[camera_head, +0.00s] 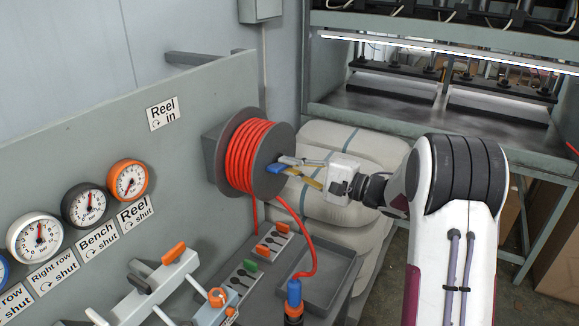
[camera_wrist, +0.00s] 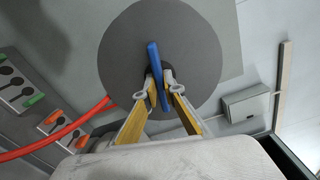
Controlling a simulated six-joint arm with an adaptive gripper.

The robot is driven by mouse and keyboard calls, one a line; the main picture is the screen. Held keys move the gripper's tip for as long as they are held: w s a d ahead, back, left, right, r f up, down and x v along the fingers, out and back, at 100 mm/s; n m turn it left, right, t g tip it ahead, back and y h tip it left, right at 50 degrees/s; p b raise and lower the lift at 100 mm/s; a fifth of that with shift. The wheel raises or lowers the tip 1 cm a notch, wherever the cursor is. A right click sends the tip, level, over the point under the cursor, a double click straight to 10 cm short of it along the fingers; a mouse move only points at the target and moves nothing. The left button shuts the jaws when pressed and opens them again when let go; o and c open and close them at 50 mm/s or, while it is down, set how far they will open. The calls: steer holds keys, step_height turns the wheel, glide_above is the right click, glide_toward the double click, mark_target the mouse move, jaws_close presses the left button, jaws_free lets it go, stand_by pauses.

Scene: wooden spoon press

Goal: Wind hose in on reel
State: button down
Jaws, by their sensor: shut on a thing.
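The hose reel (camera_head: 247,153) is mounted on the grey panel, with red-orange hose (camera_head: 252,155) wound on it. A free length of hose hangs from the reel and curves down to a blue-collared fitting (camera_head: 294,292). In the wrist view the reel's grey disc (camera_wrist: 205,50) fills the upper middle. A blue handle (camera_head: 274,169) sticks out of the disc; it also shows in the wrist view (camera_wrist: 153,55). My gripper (camera_head: 288,166) is shut on the blue handle, its yellow-sided fingers on either side of it in the wrist view (camera_wrist: 160,92).
A "Reel in" sign (camera_head: 163,112) is on the panel. Several gauges, including an orange one (camera_head: 128,180), line the panel at left. Lever valves (camera_head: 165,275) stand below. A grey tray (camera_head: 325,275) lies under the hose, and pale sacks (camera_head: 340,220) are stacked behind.

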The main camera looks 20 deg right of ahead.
steer(key=m, duration=0.5)
steer(key=shift+m, duration=0.4)
steer(key=shift+f, duration=0.15)
steer(key=shift+s, duration=0.1)
steer(key=c, duration=2.1)
jaws_free()
steer(key=shift+c, duration=0.2)
steer(key=v, duration=1.2)
steer(key=shift+o, duration=0.3)
